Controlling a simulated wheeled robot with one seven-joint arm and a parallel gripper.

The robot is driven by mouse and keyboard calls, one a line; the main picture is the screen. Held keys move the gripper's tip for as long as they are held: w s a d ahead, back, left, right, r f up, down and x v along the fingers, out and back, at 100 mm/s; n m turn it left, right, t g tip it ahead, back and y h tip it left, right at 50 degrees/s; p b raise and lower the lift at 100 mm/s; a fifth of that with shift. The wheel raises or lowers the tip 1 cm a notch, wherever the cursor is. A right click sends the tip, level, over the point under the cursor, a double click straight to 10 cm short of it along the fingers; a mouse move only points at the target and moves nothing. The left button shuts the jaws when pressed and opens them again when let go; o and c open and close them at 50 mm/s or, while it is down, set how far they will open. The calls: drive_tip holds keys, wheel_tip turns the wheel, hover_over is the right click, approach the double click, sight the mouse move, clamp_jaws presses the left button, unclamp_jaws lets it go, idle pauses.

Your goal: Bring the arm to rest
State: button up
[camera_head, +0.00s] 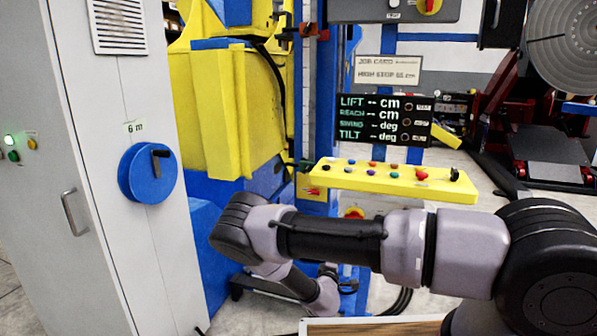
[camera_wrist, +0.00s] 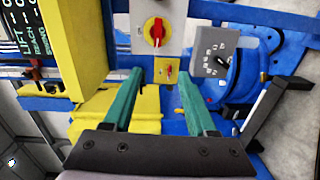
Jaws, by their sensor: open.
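My arm reaches across the lower half of the head view, from the right edge to the left, then folds down and back behind itself. In the wrist view my gripper (camera_wrist: 157,85) shows two green fingers set well apart, open with nothing between them. The fingers appear apart from both. In the head view the fingers cannot be made out.
A grey cabinet (camera_head: 110,230) with a blue crank wheel (camera_head: 147,173) stands at left. The yellow and blue positioner (camera_head: 222,100) stands behind my arm. A yellow button panel (camera_head: 390,182) and a dark display (camera_head: 385,118) sit above my forearm. A grey dial box (camera_wrist: 214,57) shows in the wrist view.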

drive_tip(key=w+a+r+m+g+y, duration=0.1)
drive_tip(key=w+r+m+g, duration=0.1)
drive_tip(key=r+m+g, duration=0.35)
drive_tip(key=w+a+r+m+g+y, duration=0.1)
drive_tip(key=w+r+m+g+y, duration=0.1)
drive_tip(key=r+m, duration=0.65)
drive_tip(key=s+d+r+g+y, duration=0.1)
drive_tip(key=s+r+y, duration=0.1)
drive_tip(key=r, duration=0.8)
drive_tip(key=s+d+r+y, duration=0.1)
drive_tip(key=s+r+y, duration=0.1)
drive_tip(key=r, duration=0.8)
drive_tip(key=s+d+r+m+y, duration=0.1)
drive_tip(key=s+d+r, duration=0.2)
drive_tip(key=s+r, duration=0.4)
drive_tip(key=s+d+r+m+y, duration=0.1)
drive_tip(key=s+d+r, duration=0.1)
drive_tip(key=s+r, duration=0.5)
drive_tip(key=s+d+r+m, duration=0.1)
drive_tip(key=s+d+r, duration=0.2)
drive_tip(key=s, duration=0.5)
drive_tip(key=s+d+r+m+h, duration=0.1)
drive_tip(key=s+d+r, duration=0.2)
drive_tip(key=s, duration=0.5)
drive_tip(key=shift+s+r+g, duration=0.2)
drive_tip(key=shift+s+g, duration=0.15)
drive_tip(key=shift+g, duration=0.1)
